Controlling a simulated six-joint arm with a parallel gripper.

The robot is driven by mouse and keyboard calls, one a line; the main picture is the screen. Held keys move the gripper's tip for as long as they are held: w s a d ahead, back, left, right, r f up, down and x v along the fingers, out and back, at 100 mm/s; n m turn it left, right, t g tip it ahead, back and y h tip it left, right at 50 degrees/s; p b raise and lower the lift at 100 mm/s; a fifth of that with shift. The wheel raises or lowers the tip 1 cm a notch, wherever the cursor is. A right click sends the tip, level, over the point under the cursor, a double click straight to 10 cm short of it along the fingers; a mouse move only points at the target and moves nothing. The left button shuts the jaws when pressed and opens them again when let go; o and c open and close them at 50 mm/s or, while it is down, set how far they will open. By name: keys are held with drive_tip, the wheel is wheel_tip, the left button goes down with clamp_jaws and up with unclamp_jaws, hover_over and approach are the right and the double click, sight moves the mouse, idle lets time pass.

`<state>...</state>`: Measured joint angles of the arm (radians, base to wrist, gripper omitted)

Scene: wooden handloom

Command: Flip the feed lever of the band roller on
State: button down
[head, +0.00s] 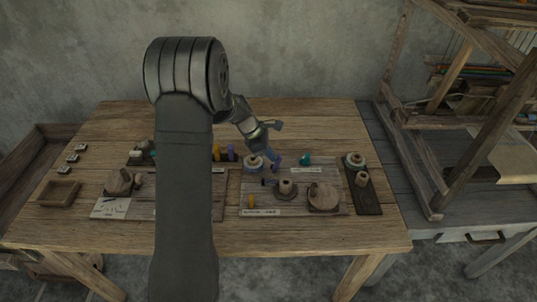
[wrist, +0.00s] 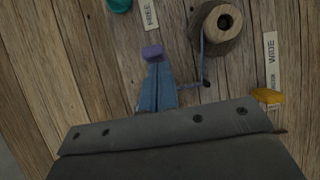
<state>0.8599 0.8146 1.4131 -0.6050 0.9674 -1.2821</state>
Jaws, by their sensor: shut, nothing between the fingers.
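My gripper (head: 273,160) is over the right half of the table, its blue fingers shut and empty. In the wrist view the shut fingers (wrist: 156,88) point up the picture, with a purple block (wrist: 152,53) at their tips; I cannot tell whether it is part of them. The wooden roller (wrist: 218,28), with a dark hole in its top, is right of the fingertips; it also shows in the head view (head: 286,187).
A teal piece (head: 304,159) and a yellow peg (head: 250,200) stand around the roller. A round wooden block (head: 323,196) is to its right, a pale spool (head: 254,163) to its upper left. The loom (head: 460,110) stands at right. My arm hides the table's middle-left.

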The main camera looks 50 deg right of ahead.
drive_tip(key=shift+r, duration=0.15)
drive_tip(key=shift+r, duration=0.65)
drive_tip(key=v, duration=1)
drive_tip(key=shift+s, duration=0.1)
